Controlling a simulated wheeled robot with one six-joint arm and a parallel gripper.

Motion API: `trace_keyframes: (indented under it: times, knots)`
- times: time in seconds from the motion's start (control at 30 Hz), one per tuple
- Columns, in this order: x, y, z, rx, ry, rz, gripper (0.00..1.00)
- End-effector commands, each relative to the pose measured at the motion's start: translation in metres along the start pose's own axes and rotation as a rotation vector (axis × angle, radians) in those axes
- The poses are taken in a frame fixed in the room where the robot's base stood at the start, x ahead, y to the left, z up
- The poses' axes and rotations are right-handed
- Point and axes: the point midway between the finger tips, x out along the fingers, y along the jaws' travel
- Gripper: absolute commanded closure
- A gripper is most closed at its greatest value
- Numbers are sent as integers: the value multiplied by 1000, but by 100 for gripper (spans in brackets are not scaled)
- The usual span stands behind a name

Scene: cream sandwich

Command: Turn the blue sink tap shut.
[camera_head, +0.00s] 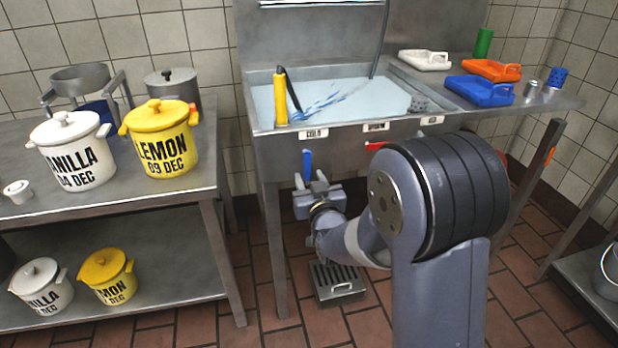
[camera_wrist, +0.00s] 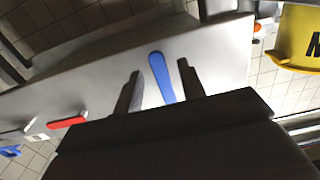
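The sink (camera_head: 262,140) is full of pale water, with a blue-white streak on its surface. A blue tap lever (camera_head: 307,164) hangs upright on the sink's front panel, below the "COLD" label (camera_head: 313,134). My gripper (camera_head: 316,180) is open just below and in front of that lever. In the wrist view, the blue lever (camera_wrist: 162,78) appears between the two spread fingers of my gripper (camera_wrist: 160,85), with gaps on both sides. I cannot tell whether the fingers reach around it in depth. A red lever (camera_head: 375,146) points sideways to the right, partly hidden by my arm.
A steel table (camera_head: 215,180) with a white vanilla pot (camera_head: 70,150) and a yellow lemon pot (camera_head: 160,140) stands at left. A yellow-handled sprayer (camera_head: 280,98) stands at the sink's rim. A floor drain grate (camera_head: 337,283) lies below. Blue and orange trays (camera_head: 480,91) sit at right.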

Motion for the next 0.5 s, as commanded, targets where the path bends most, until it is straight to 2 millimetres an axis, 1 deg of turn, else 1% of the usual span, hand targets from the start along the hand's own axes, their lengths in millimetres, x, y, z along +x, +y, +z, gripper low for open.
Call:
trace_keyframes:
  times: [0.1, 0.2, 0.47, 0.5]
  knots:
    - [10, 0, 1, 0, 0, 0, 62]
    - [14, 0, 0, 0, 0, 0, 62]
    - [15, 0, 0, 0, 0, 0, 62]
    - [15, 0, 0, 0, -1, 0, 63]
